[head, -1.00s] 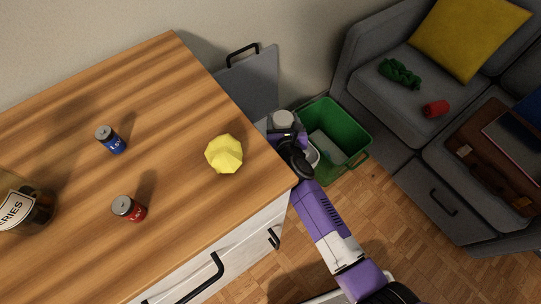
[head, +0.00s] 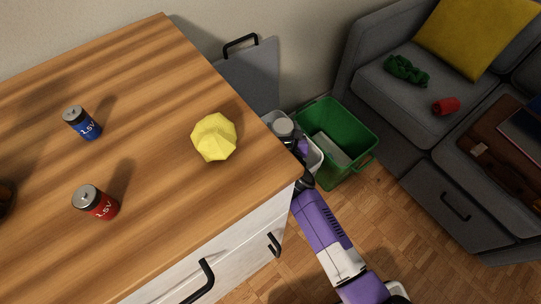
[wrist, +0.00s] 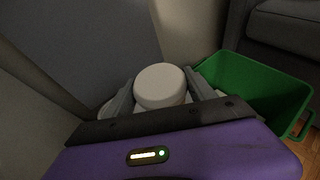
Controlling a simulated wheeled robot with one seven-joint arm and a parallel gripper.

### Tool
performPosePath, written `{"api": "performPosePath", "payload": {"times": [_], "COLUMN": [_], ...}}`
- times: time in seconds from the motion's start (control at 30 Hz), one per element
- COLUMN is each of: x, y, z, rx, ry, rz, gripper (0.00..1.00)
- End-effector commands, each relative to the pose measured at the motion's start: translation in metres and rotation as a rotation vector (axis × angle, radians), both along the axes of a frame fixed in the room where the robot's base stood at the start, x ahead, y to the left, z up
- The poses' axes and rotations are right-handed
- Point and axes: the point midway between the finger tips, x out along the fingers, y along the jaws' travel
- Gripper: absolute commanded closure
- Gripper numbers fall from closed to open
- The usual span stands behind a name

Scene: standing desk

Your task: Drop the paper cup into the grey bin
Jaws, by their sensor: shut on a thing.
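The paper cup, seen as a round white top (head: 283,126), is between my gripper's fingers beyond the desk's right end. It also shows in the wrist view (wrist: 160,85), with a finger on each side. My gripper (head: 288,135) is shut on it. The grey bin (head: 315,157) stands on the floor between the desk and a green bin. In the head view the cup appears over the grey bin's opening; its exact height above or inside the rim is unclear. My gripper and arm hide part of the bin.
The green bin (head: 345,125) stands directly right of the grey bin and holds a greyish thing. A grey sofa (head: 395,110) is at the right.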

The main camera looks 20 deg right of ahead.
Motion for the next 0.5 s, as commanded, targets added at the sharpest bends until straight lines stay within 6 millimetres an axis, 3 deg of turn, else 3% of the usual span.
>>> {"api": "performPosePath", "payload": {"times": [0.07, 0.1, 0.2, 0.5], "x": [-0.0001, -0.0001, 0.0, 0.0], "y": [-0.0001, -0.0001, -0.0001, -0.0001], "z": [0.0004, 0.0004, 0.0002, 0.0011], "rx": [0.0, 0.0, 0.0, 0.0], "ry": [0.0, 0.0, 0.0, 0.0], "rz": [0.0, 0.0, 0.0, 0.0], "gripper": [0.74, 0.29, 0.11, 0.11]}}
